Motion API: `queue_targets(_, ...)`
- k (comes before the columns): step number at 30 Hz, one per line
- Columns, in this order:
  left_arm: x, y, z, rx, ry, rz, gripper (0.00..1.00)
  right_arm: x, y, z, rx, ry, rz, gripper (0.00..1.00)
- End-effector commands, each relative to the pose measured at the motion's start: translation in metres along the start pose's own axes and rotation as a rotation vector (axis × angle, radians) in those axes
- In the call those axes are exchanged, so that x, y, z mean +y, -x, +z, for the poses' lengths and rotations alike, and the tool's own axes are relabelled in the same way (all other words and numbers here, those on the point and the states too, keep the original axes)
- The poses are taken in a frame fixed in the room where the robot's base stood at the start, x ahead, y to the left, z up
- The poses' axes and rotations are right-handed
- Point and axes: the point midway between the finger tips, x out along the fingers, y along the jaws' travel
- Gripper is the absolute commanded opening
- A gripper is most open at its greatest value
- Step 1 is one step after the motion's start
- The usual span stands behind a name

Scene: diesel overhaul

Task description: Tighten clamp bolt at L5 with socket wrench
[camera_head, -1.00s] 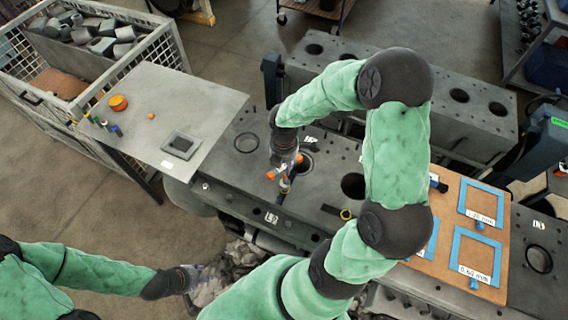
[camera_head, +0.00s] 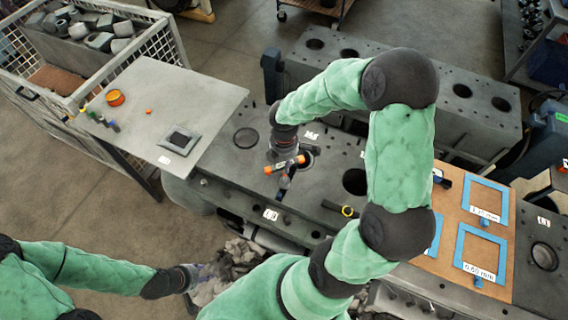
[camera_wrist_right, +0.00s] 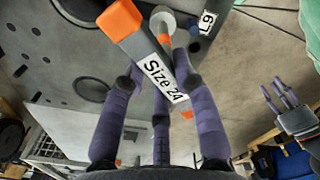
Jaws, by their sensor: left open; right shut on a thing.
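The socket wrench (camera_head: 285,165) has a dark bar with orange ends, and my right gripper (camera_head: 287,154) is shut on it above the engine block. In the right wrist view, the fingers of my right gripper (camera_wrist_right: 158,75) close around the wrench (camera_wrist_right: 147,58), labelled "Size 24". A pale round end with an orange band shows beside its bar. The engine block (camera_head: 230,170) lies below, with round bores and small labels. I cannot make out the clamp bolt at L5; wrench and gripper cover that area. My left gripper (camera_head: 194,277) is open and empty at lower left.
A brown board (camera_head: 450,230) with blue frames lies to the right. Grey rubble-like material (camera_head: 235,262) is near my left gripper.

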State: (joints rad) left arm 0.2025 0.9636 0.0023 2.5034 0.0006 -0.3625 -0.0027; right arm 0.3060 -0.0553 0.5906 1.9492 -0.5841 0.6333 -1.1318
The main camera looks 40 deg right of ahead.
Motion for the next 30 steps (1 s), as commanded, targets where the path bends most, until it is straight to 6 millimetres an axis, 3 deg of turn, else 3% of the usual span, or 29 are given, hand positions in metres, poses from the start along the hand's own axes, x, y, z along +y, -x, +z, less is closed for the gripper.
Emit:
queue_targets(9, -0.010, -0.027, -0.001, 0.000, 0.000, 0.000, 0.41, -0.001, -0.003, 0.001, 0.002, -0.403, 0.003, 0.00)
queue_targets(30, -0.025, -0.070, -0.003, 0.000, 0.000, 0.000, 0.41, -0.006, -0.004, 0.001, 0.003, -1.257, -0.002, 0.00)
